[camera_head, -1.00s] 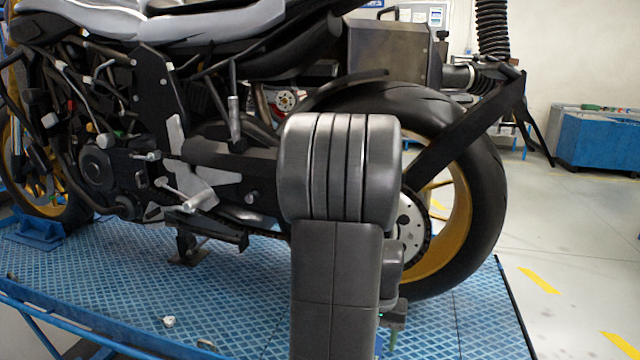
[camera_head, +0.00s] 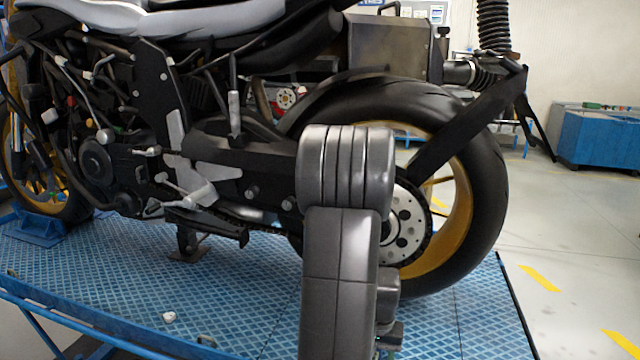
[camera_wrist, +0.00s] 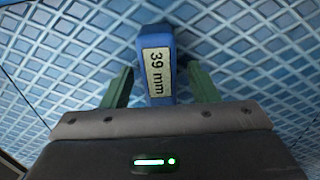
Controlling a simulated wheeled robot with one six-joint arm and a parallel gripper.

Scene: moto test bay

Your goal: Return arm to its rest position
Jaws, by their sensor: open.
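My arm (camera_head: 345,170) stands in front of the motorcycle's rear wheel in the head view. It is bent, with its upper link pointing down past the lower edge of the picture. My gripper (camera_wrist: 159,68) shows in the wrist view as two green fingers spread apart. I cannot tell the height of the fingers above the platform. In the head view the fingers are not clearly visible.
The motorcycle (camera_head: 210,150) stands on the blue platform (camera_head: 110,270), close behind my arm. A blue rail (camera_head: 90,322) runs along the platform's near left edge. A small white piece (camera_head: 168,316) lies on the platform. Open floor (camera_head: 560,260) and a blue cart (camera_head: 600,137) are at right.

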